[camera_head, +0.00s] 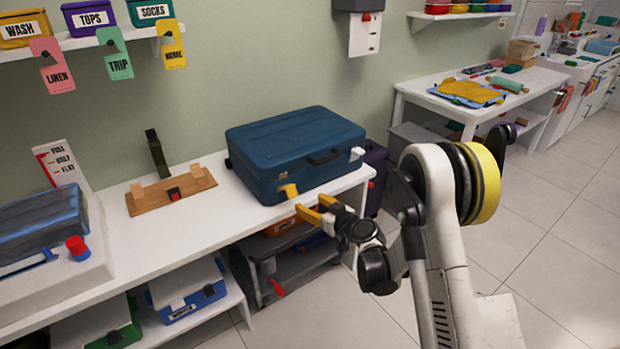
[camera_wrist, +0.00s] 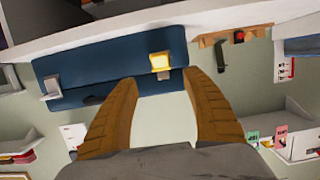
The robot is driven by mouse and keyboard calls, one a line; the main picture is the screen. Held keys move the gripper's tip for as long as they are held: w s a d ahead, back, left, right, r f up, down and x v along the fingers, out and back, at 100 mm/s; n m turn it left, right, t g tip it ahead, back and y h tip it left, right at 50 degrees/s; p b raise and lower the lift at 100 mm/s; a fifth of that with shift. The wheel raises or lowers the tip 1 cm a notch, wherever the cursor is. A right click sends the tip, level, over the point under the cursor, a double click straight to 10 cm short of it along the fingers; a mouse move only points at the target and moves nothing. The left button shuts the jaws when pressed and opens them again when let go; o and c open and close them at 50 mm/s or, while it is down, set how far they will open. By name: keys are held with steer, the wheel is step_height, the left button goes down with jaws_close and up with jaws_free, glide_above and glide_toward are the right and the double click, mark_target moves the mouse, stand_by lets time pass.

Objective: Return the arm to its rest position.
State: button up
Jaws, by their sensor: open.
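My gripper (camera_head: 318,213) has yellow-orange fingers and is in front of the white bench, close to the blue suitcase (camera_head: 290,147). In the wrist view my gripper (camera_wrist: 160,86) has its two fingers spread apart with nothing between them. The suitcase is closed and lies flat on the bench; it also shows in the wrist view (camera_wrist: 110,65), beyond the fingertips. A yellow latch (camera_head: 289,191) is on its front face, and a white latch (camera_head: 356,154) is near its right corner.
The white bench (camera_head: 200,235) runs along the wall. A wooden stand (camera_head: 170,193) sits left of the suitcase. A dark cart (camera_head: 283,262) stands under the bench. A purple case (camera_head: 374,178) is beyond the bench's right end. Open tiled floor (camera_head: 555,240) lies to the right.

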steer(key=shift+r, duration=0.1)
steer(key=s+d+r+m+g+h, duration=0.1)
steer(key=s+d+r+g+h, duration=0.15)
steer(key=s+r, duration=0.6)
steer(key=s+d+r+m+g+h, duration=0.15)
steer(key=s+d+r, duration=0.25)
steer(key=s+r, duration=0.4)
steer(key=s+d+m+h, duration=0.1)
steer(key=s+d, duration=0.2)
steer(key=s, duration=0.4)
steer(key=s+d+m+g+h, duration=0.1)
steer(key=s+d, duration=0.3)
steer(key=s, duration=0.4)
steer(key=s+d+m+h, duration=0.2)
steer(key=s+d, duration=0.2)
steer(key=s, duration=0.4)
steer(key=shift+r, duration=0.1)
